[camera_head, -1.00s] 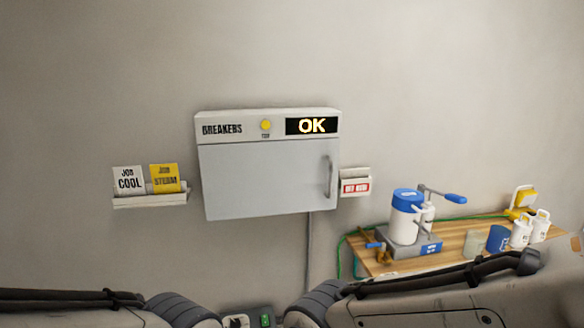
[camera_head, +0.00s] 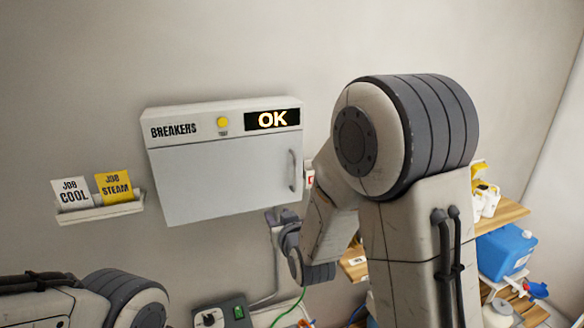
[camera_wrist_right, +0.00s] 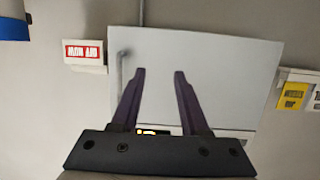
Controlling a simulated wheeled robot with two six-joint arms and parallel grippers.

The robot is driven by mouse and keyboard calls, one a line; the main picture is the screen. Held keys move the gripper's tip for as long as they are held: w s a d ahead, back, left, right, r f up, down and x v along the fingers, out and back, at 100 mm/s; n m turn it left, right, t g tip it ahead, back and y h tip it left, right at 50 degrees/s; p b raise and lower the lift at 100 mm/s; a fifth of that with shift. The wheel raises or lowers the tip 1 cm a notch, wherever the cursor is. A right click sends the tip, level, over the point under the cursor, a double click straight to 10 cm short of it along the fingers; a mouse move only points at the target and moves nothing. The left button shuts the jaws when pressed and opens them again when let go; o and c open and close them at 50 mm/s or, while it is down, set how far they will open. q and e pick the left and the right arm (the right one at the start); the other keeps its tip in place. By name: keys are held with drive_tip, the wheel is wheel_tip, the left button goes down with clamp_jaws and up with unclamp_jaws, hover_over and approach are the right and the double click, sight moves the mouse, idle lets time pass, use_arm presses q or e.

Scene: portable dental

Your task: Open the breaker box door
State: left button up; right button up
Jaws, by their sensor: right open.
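The breaker box (camera_head: 230,116) hangs on the wall with a lit "OK" display and a yellow button on its header. Its grey door (camera_head: 220,182) is shut, with a vertical handle (camera_head: 292,171) near the right edge. My right gripper (camera_head: 283,215) is just below the box's lower right part, under the handle. In the right wrist view my right gripper (camera_wrist_right: 160,72) is open and empty, its two fingers apart in front of the door (camera_wrist_right: 215,75). The handle (camera_wrist_right: 122,70) shows there left of the fingers, apart from them. My left gripper is out of view.
A small shelf with "JOB COOL" and "JOB STEAM" cards (camera_head: 115,186) is left of the box. A red-and-white sign (camera_wrist_right: 84,53) is beside the handle. A wooden table (camera_head: 500,214) and blue container (camera_head: 505,252) stand at right, partly behind my right arm.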

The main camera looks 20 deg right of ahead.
sight(295, 173)
drive_tip(key=w+d+r+m+t+h+p, duration=0.1)
drive_tip(key=d+r+t+h, duration=0.25)
drive_tip(key=d, duration=0.35)
drive_tip(key=shift+g+y, duration=0.35)
drive_tip(key=shift+y, duration=0.1)
drive_tip(key=w+p, duration=0.1)
drive_tip(key=w, duration=0.2)
drive_tip(key=w+p, duration=0.1)
drive_tip(key=w, duration=0.2)
drive_tip(key=w+d+p, duration=0.1)
drive_tip(key=w+p, duration=0.1)
drive_tip(key=w, duration=0.1)
drive_tip(key=shift+w+r, duration=0.15)
drive_tip(key=shift+r, duration=0.25)
drive_tip(key=shift+w+d+f, duration=0.1)
drive_tip(key=shift+w, duration=0.45)
clamp_jaws()
